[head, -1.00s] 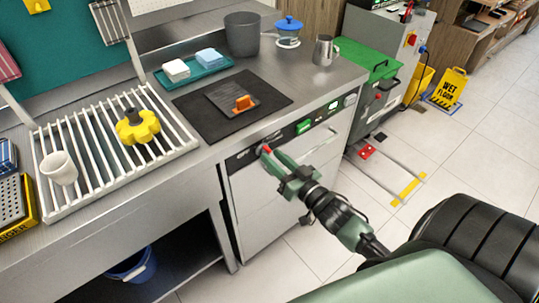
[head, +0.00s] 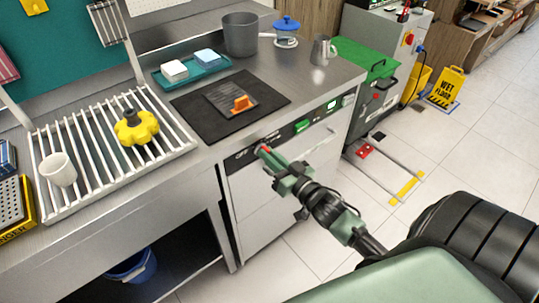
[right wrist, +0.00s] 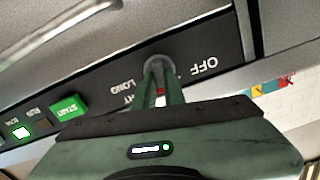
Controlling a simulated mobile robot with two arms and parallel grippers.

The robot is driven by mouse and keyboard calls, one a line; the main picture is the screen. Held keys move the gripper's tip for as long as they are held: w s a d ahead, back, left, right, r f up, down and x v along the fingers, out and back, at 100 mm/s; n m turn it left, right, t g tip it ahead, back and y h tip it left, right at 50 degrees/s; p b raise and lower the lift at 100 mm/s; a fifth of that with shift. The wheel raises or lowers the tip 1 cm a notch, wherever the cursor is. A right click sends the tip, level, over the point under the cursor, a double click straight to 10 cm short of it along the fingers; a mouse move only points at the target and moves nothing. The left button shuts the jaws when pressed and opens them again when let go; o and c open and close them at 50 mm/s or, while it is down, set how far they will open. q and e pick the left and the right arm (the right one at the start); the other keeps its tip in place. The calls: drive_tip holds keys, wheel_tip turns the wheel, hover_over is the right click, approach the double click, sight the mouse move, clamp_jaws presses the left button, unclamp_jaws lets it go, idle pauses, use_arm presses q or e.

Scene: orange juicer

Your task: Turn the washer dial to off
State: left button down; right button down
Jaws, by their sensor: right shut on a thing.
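The washer (head: 290,175) is built under the steel counter, with a dark control strip along its top edge. Its dial (right wrist: 159,64) is a dark round knob, partly hidden between the fingers of my right gripper (head: 268,153). The gripper is shut on the dial. A small red mark shows between the fingers in the right wrist view. The label OFF (right wrist: 204,67) is beside the dial, upside down in the right wrist view; LONG and another partly hidden label are on the other side. My left gripper is not in view.
A green START button (right wrist: 68,107) and a lit display (right wrist: 20,132) are on the same strip. A handle bar (right wrist: 70,28) runs across the washer front. Above, the counter holds a black mat (head: 200,118) and a drying rack (head: 90,190).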

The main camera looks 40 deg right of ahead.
drive_tip(key=shift+a+f+n+p, duration=0.15)
drive_tip(key=shift+n+p, duration=0.55)
drive_tip(key=shift+n, duration=2.15)
drive_tip(key=shift+a+n+p, duration=0.15)
drive_tip(key=shift+n+p, duration=0.5)
drive_tip(key=shift+n, duration=2.2)
drive_tip(key=c, duration=1.5)
unclamp_jaws()
